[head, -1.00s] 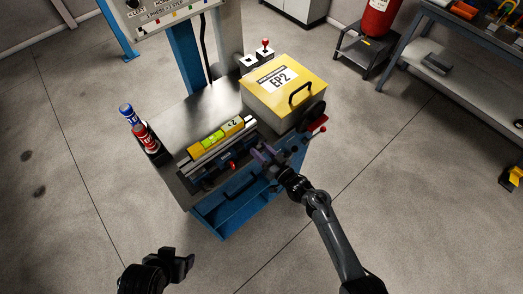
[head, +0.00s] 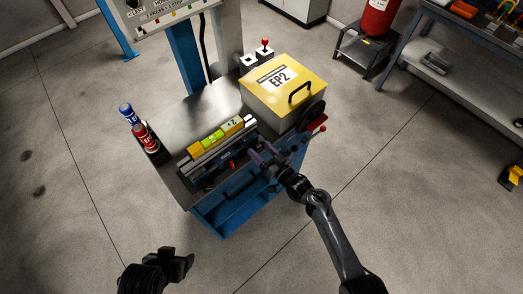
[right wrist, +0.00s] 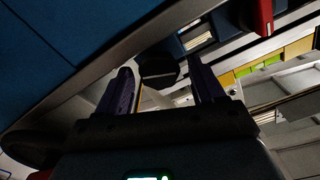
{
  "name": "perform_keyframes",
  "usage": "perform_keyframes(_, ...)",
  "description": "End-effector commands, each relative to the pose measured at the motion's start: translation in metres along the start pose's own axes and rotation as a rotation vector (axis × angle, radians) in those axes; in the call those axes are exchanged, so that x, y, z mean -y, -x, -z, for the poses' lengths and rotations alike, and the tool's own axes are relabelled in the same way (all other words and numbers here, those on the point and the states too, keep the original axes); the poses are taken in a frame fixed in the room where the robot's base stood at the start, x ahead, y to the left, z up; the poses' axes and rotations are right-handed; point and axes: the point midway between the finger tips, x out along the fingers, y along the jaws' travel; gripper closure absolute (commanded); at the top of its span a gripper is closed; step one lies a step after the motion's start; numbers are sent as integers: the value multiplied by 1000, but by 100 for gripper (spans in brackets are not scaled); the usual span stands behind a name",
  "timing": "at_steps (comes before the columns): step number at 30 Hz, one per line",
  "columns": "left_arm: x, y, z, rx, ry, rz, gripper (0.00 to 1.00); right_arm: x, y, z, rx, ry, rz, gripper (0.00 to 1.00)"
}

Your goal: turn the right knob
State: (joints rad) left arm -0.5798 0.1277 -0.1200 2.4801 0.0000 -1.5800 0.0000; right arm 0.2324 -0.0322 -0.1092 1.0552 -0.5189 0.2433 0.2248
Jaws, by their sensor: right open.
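My right gripper (head: 262,152) is at the front right of the blue machine's slide, its purple fingers apart. In the right wrist view its two fingers (right wrist: 165,88) point at a dark, faceted knob-like part (right wrist: 158,68). This part shows between and just beyond the fingertips; I cannot tell whether they touch it. In the head view the gripper hides most of that spot. A red knob or handle (head: 232,165) sits left of the gripper and shows at the top of the right wrist view (right wrist: 258,15). My left gripper (head: 182,264) is low in the head view, away from the machine.
A yellow box (head: 262,96) marked EP2 stands on the machine behind the right gripper. A yellow level (head: 215,137) lies on the slide. Blue and red cans (head: 145,138) stand at the left. A red-tipped lever (head: 318,130) is at the right. The floor in front is clear.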

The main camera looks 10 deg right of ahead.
Motion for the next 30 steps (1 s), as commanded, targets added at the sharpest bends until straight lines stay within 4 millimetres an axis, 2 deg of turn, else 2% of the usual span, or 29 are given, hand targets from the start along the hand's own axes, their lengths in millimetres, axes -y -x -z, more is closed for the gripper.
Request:
perform_keyframes(7,0,3,1,0,0,0,31,0,18,0,1,0,-1,32)
perform_keyframes(21,-3,8,3,-2,13,-10,31,0,92,-1,2,0,-1,32)
perform_keyframes(30,-2,9,3,-1,11,-9,31,0,108,0,0,0,0,32)
